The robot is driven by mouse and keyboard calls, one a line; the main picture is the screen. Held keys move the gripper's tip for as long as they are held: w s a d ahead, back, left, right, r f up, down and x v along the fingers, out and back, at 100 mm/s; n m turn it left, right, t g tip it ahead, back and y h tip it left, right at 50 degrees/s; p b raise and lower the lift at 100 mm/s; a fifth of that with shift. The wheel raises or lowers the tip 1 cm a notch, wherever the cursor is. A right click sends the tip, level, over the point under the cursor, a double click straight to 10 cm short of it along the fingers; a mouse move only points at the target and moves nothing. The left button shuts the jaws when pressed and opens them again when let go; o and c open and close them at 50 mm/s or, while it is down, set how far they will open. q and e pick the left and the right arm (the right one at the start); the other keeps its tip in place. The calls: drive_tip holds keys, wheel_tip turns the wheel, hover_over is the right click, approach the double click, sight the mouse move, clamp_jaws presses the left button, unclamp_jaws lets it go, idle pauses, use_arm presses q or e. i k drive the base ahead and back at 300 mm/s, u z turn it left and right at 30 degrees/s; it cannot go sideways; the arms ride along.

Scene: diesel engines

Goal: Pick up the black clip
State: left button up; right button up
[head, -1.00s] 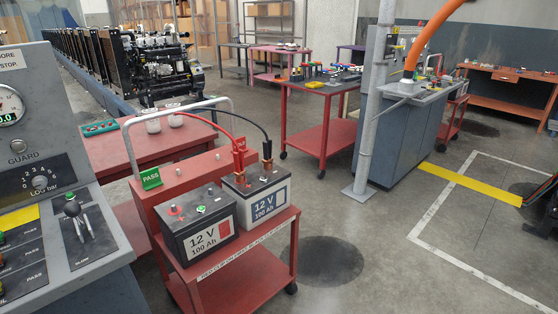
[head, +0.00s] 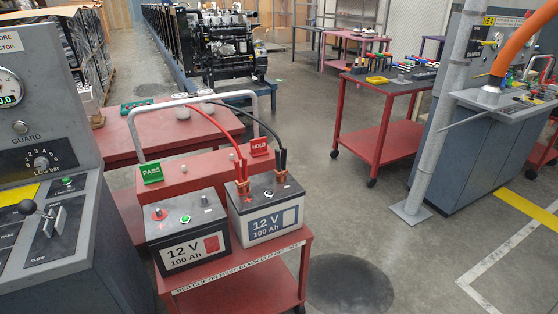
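The black clip (head: 282,162) is at the end of a black cable, with copper-coloured jaws on the right-hand terminal of the pale-sided 12 V battery (head: 268,222). The red clip (head: 242,175), on a red cable, is on that battery's left terminal. Both clips stand roughly upright; their exact grip on the terminals is too small to tell. A darker 12 V battery (head: 188,240) sits to the left with no clip on it. Both batteries stand on the red trolley (head: 250,275). Neither of my grippers is in view.
A grey control console (head: 60,235) stands close on the left. The trolley has a metal hoop handle (head: 274,101), a green PASS tag (head: 152,173) and a red HOLD tag (head: 259,147). A grey post (head: 440,130) stands right. Floor right of the trolley is open.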

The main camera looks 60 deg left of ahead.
sight(281, 169)
drive_tip(key=u, duration=0.55)
drive_tip(key=i, duration=0.95)
drive_tip(key=u, duration=0.95)
